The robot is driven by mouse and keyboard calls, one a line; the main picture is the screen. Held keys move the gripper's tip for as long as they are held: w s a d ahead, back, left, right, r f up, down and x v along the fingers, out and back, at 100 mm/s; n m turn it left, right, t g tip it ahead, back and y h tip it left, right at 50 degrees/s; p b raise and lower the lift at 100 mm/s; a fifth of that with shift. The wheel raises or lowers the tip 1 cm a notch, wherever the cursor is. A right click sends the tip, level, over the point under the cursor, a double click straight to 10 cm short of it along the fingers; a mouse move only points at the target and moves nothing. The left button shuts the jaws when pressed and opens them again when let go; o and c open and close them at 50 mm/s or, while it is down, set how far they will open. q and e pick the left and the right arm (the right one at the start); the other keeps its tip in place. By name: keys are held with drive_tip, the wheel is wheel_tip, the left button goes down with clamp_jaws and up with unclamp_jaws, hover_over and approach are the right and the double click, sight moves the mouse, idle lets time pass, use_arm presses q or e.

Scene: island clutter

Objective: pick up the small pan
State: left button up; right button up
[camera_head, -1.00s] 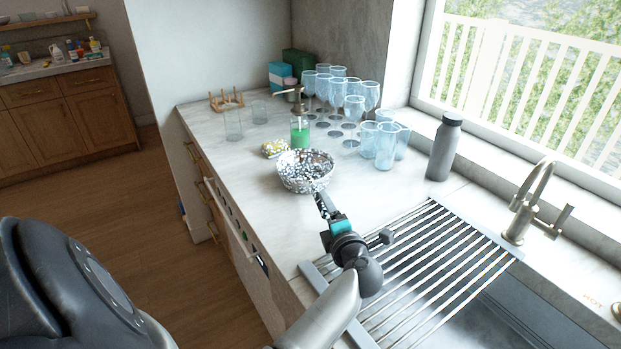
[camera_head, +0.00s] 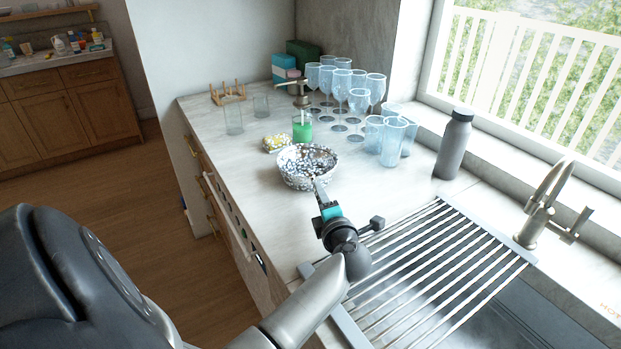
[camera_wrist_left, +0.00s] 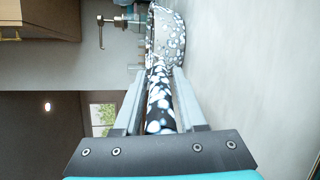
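The small pan (camera_head: 306,172) is speckled dark and white and rests upright on the counter. Its speckled handle points toward the robot and is mostly hidden by my left gripper (camera_head: 317,188) in the head view. In the left wrist view, the pan's bowl (camera_wrist_left: 168,40) is ahead and the handle (camera_wrist_left: 160,108) runs back between my left gripper's fingers (camera_wrist_left: 162,78). One finger lies on each side of the handle, with a thin gap seeming to show, so the gripper looks open around it. My right gripper is not in view.
A yellow patterned sponge (camera_head: 275,143) and a green-filled dispenser (camera_head: 302,128) stand just behind the pan. Several wine glasses and blue tumblers (camera_head: 393,145) stand behind right, with a grey bottle (camera_head: 453,147) beyond. A slatted drying rack (camera_head: 430,265) lies over the sink, near my left arm.

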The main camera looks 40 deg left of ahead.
use_arm(q)
clamp_jaws()
idle(0.8)
drive_tip(key=shift+w+r, duration=0.1)
drive_tip(key=shift+r, duration=0.05)
